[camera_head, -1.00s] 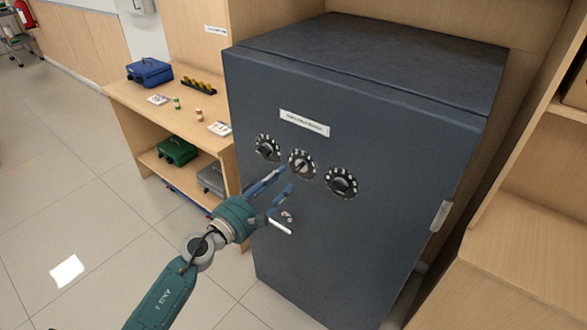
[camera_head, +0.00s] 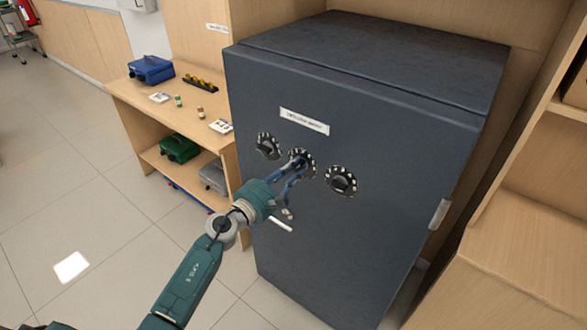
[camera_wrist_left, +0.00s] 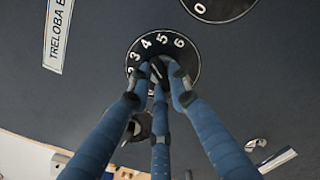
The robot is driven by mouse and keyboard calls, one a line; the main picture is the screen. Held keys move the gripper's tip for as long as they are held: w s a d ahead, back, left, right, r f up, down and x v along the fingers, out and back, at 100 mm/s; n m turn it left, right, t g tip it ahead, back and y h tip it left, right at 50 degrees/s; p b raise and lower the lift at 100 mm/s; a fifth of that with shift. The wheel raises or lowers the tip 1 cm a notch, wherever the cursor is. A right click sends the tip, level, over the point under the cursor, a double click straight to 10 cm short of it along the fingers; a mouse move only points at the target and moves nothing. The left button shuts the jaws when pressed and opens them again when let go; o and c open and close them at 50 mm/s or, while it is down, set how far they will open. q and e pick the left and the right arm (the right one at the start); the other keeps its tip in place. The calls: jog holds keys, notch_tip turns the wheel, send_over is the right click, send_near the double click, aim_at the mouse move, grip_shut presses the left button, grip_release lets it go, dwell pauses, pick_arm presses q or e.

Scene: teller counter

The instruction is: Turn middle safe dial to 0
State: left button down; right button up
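The dark grey safe (camera_head: 350,120) has three black dials with white marks in a row. The middle dial (camera_head: 311,164) is partly covered by my left gripper (camera_head: 298,165), whose blue fingers reach up to its knob. In the left wrist view, the middle dial (camera_wrist_left: 163,46) shows the numerals 2 to 6 along its upper rim; its lower part is hidden. The three fingertips of my left gripper (camera_wrist_left: 160,73) surround the knob; whether they press on it is unclear. The left dial (camera_head: 267,146) and right dial (camera_head: 341,181) are uncovered. My right gripper is out of view.
A small handle (camera_head: 283,224) sits on the safe door below the dials, close under my left gripper. A wooden shelf unit (camera_head: 135,105) with a blue box (camera_head: 151,70) stands left of the safe. A wooden cabinet (camera_head: 500,285) stands at the right.

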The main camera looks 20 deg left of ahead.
pick_arm(q)
jog(key=n, duration=0.5)
jog(key=shift+f+n+p, duration=0.15)
jog(key=shift+n+p, duration=0.2)
jog(key=shift+n, duration=0.05)
jog(key=n, duration=0.6)
jog(key=shift+f+p, duration=0.1)
jog(key=shift+p, duration=0.25)
jog(key=n+p, duration=0.1)
jog(key=n, duration=0.5)
jog(key=shift+s+d+f+n, duration=0.1)
jog(key=shift+n, duration=0.3)
jog(key=n, duration=0.5)
jog(key=shift+d+p, duration=0.1)
jog(key=shift+p, duration=0.3)
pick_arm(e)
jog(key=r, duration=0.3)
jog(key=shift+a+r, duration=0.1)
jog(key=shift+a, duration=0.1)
pick_arm(q)
jog(key=shift+n, duration=0.3)
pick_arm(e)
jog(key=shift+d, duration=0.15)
pick_arm(q)
jog(key=c, duration=1.6)
grip_release()
